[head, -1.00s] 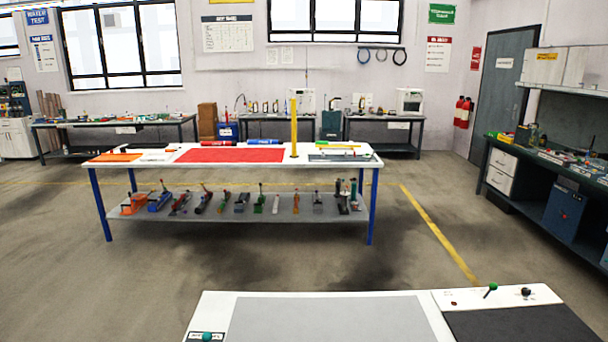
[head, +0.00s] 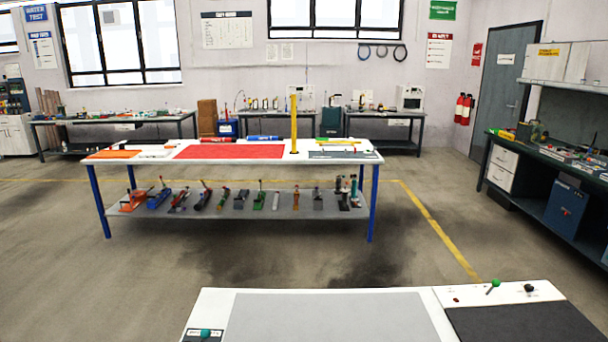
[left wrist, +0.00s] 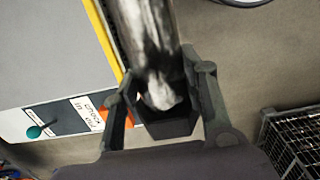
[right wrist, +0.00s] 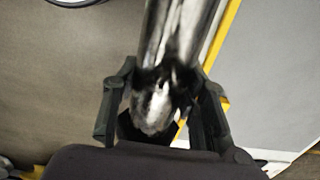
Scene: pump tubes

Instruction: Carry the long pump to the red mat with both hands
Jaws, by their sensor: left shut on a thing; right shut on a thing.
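The long pump shows as a shiny metal tube in the left wrist view (left wrist: 145,35) and the right wrist view (right wrist: 180,35). My left gripper (left wrist: 162,90) is shut on one part of it, with a dark finger on each side. My right gripper (right wrist: 163,90) is shut on another part in the same way. Both wrist views show only part of the tube, and neither gripper nor pump shows in the head view. The red mat (head: 230,152) lies flat on the white-topped table ahead, left of a yellow post (head: 294,125).
The table (head: 150,163) has blue legs and a lower shelf (head: 240,212) with several small pumps. A white bench with a grey pad (head: 325,318) stands close in front. Open floor (head: 290,262) lies between them. A dark workbench (head: 560,165) stands at the right.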

